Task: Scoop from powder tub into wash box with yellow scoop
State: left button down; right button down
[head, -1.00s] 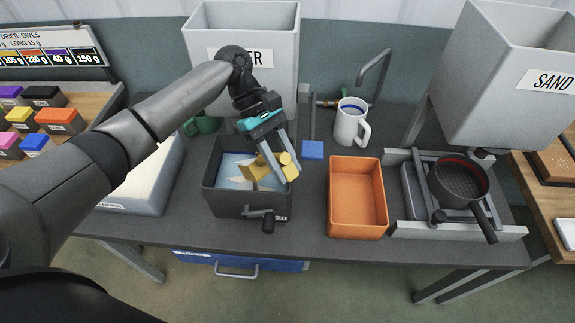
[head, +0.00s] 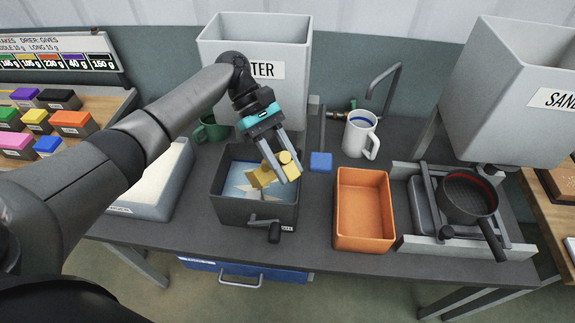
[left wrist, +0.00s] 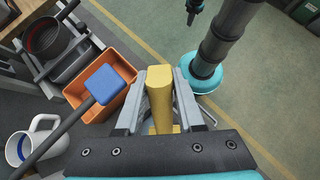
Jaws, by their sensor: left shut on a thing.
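My left gripper (head: 285,170) is shut on the yellow scoop (head: 263,177), above the dark wash box. In the left wrist view the scoop's yellow handle (left wrist: 160,98) stands between the fingers. The wash box (head: 230,208) is dark grey, with pale blue content, some whitish angular shapes and a crank at its front. The scoop's head hangs over or within its opening; I cannot tell whether it touches the content. What the scoop holds is not clear. The pale powder tub (head: 150,207), with whitish content, stands to the left, partly hidden by my left arm.
An orange bin (head: 363,242) is right of the wash box. A pan (head: 467,200) rests on a stand at right. A green mug (head: 211,131) and large grey hopper (head: 256,100) are behind the box.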

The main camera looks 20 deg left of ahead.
aim_at(286, 154)
pick_arm(q)
jog(key=shift+r+t+y+p, duration=0.3)
jog(key=shift+r+y+p, duration=0.3)
jog(key=shift+p, duration=1.45)
jog(key=shift+r+t+y, duration=0.2)
jog(key=shift+t+y, duration=0.2)
jog(key=shift+y, duration=0.7)
jog(key=shift+r+t+y, duration=0.7)
jog(key=shift+t+y, duration=0.2)
jog(key=shift+y, duration=0.4)
jog(key=shift+r, duration=0.1)
jog(key=shift+d+r+t+y, duration=0.1)
jog(key=shift+r+t+y, duration=0.6)
jog(key=shift+y, duration=0.4)
jog(key=shift+r, duration=0.2)
